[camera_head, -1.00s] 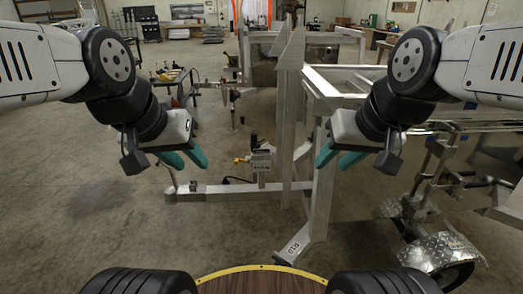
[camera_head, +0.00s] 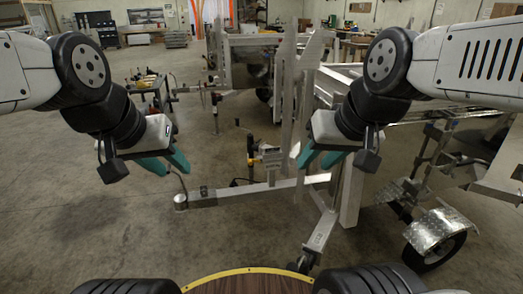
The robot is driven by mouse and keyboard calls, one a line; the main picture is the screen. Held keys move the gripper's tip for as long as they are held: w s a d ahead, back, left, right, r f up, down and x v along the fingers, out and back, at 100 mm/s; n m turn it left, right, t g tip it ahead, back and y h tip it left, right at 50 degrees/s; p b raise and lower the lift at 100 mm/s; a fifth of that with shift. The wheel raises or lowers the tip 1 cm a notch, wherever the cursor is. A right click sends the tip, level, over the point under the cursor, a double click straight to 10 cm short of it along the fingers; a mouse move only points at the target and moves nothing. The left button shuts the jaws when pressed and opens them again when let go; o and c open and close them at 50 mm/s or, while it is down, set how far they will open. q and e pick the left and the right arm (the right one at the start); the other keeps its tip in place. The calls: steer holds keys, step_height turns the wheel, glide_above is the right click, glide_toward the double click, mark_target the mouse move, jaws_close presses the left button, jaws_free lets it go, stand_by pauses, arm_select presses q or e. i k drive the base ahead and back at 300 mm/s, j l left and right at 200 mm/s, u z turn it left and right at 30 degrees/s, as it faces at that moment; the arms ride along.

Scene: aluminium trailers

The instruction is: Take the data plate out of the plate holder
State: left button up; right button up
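A small pale plate-like box (camera_head: 271,157) sits on a post above the near trailer's tongue, close to the middle of the head view. I cannot tell whether it is the plate holder or whether a data plate is in it; any lettering is too small to read. My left gripper (camera_head: 175,171) hangs in the air to its left, with its teal fingers apart and nothing between them. My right gripper (camera_head: 313,167) is to its right in the picture, fingers apart and empty, in front of the trailer frame. Neither gripper visibly touches anything.
The near trailer's tongue (camera_head: 233,194) crosses low ahead of me. Upright aluminium posts (camera_head: 287,95) and a slanting leg (camera_head: 321,236) stand behind and below my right gripper. A trailer wheel with a checker-plate mudguard (camera_head: 434,230) is at right. The concrete floor (camera_head: 70,225) at left is clear.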

mark_target(272, 149)
steer(key=i+j+z, duration=0.15)
steer(key=j, duration=0.25)
steer(key=i+j+z, duration=0.15)
steer(key=j, duration=0.3)
steer(key=i+j+z, duration=0.15)
steer(key=j, duration=0.3)
steer(key=i+j+z, duration=0.45)
steer(key=i+j, duration=0.75)
steer(key=i, duration=0.25)
steer(key=z, duration=0.05)
